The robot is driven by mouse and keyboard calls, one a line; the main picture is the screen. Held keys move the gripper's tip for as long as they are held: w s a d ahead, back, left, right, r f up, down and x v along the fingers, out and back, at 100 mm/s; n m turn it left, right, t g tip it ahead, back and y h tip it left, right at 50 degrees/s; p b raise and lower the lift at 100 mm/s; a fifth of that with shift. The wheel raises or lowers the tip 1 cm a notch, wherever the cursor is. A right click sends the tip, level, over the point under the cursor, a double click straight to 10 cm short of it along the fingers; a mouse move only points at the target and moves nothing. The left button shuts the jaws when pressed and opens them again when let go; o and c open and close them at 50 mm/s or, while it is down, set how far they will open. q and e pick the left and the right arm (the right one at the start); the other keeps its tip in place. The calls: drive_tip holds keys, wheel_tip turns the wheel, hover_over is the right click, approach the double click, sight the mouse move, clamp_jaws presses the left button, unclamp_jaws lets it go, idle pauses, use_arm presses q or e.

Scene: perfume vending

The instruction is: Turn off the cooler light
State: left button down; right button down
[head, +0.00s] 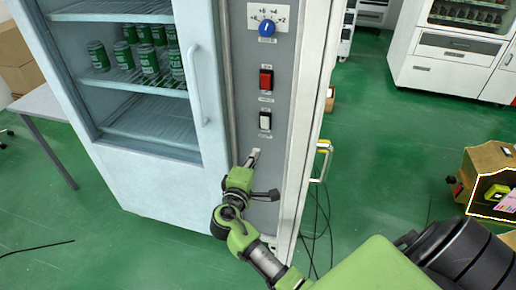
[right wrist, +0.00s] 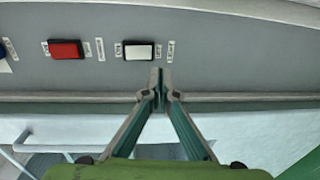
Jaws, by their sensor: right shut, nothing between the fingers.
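The cooler (head: 130,90) stands at the left in the head view, its glass door closed. Its grey control panel (head: 285,70) carries a blue knob (head: 267,28), a red switch (head: 266,80) and a white switch (head: 265,121). The red switch (right wrist: 66,50) and white switch (right wrist: 139,51) also show in the right wrist view. Labels beside them are too small to read. My right gripper (head: 254,155) is shut and empty, just below the white switch. In the right wrist view its fingertips (right wrist: 161,72) are beside the white switch, apart from it in the picture. My left gripper is not in view.
Green cans (head: 149,60) stand on the cooler's upper shelf. A vertical door handle (head: 195,88) is left of the panel. An open box (head: 488,160) sits at the right.

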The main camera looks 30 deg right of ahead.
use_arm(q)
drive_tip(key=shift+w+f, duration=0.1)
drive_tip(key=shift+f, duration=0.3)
use_arm(e)
drive_tip(key=v, duration=0.1)
drive_tip(key=f+v, duration=0.1)
drive_tip(key=v, duration=0.1)
drive_tip(key=shift+s+a+r, duration=0.1)
drive_tip(key=shift+s+a, duration=0.1)
drive_tip(key=shift+a, duration=0.15)
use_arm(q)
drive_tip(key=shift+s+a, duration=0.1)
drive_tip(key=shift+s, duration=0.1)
